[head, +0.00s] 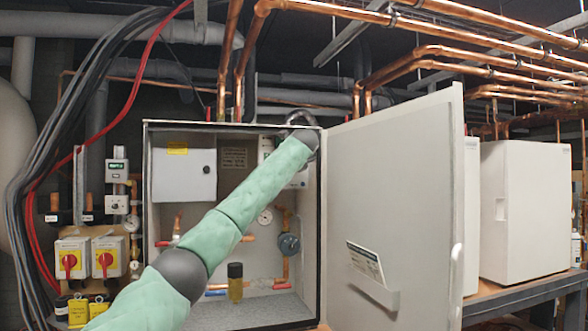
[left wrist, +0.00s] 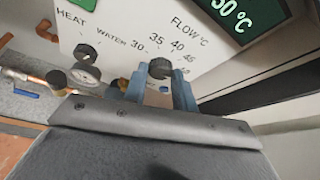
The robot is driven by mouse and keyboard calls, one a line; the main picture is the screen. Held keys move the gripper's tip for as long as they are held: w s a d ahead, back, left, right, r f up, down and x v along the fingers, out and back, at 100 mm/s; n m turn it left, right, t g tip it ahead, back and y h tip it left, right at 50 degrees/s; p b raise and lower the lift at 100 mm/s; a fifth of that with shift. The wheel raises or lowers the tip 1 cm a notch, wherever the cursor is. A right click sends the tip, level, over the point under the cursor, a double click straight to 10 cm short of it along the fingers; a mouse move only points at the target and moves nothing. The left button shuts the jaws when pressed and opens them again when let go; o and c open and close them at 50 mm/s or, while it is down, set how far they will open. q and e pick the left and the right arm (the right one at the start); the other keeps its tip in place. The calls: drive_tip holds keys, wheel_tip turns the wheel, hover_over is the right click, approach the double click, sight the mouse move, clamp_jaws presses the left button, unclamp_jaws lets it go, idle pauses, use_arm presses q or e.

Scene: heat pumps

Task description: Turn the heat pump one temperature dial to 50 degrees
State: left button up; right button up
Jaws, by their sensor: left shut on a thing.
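The temperature dial (left wrist: 160,67) is a small black knob on the white control panel (left wrist: 125,22), under the words FLOW °C. Numbers from 30 up to at least 45 curve around it. My left gripper (left wrist: 160,82) has its two blue fingers on either side of the knob and is shut on it. I cannot read the knob's pointer. A green display (left wrist: 234,14) at the panel's upper right shows a °C value ending in 0; its first digit is cut by the edge. In the head view my left arm reaches into the open cabinet, and its gripper and the dial are hidden. My right gripper is not in view.
The cabinet door (head: 392,190) stands open on the right. Copper pipes run overhead.

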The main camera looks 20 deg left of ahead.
use_arm(q)
drive_tip(key=shift+f, duration=0.25)
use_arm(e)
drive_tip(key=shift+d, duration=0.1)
use_arm(q)
drive_tip(key=o, duration=1)
drive_tip(key=shift+w+r, duration=0.1)
drive_tip(key=shift+c, duration=0.2)
drive_tip(key=b+v, duration=0.5)
drive_tip(key=v, duration=0.2)
drive_tip(key=shift+s+d, duration=0.25)
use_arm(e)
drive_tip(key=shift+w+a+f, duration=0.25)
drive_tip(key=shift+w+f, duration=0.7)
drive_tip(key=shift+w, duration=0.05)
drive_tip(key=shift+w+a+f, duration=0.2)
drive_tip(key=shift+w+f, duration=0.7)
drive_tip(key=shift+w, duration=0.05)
use_arm(q)
drive_tip(key=shift+r, duration=0.1)
